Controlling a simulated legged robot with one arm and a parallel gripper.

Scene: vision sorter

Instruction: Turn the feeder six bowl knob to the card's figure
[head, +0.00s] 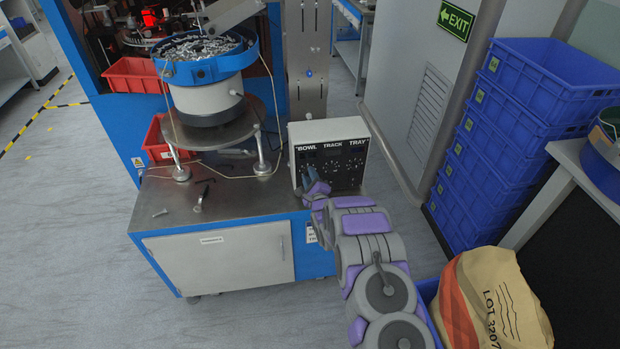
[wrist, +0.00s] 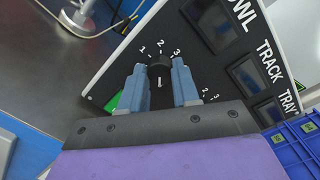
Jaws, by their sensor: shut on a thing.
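The feeder's control box (head: 365,133) stands on the right end of the bench, labelled BOWL, TRACK and TRAY, with a display and a dial under each word. In the wrist view the black bowl knob (wrist: 160,71) sits between the two blue-grey fingers of my gripper (wrist: 159,85), which is shut on it. Printed figures 1, 2 and 3 show around its upper side; a white mark shows on its lower part. In the head view my gripper (head: 314,184) is at the box's left dial and hides it. No figure on a card can be read.
A blue vibratory bowl (head: 201,72) full of small metal parts stands on the bench (head: 235,202) left of the box. Loose tools lie on the bench. Stacked blue crates (head: 500,130) and a paper sack (head: 490,305) are on the right.

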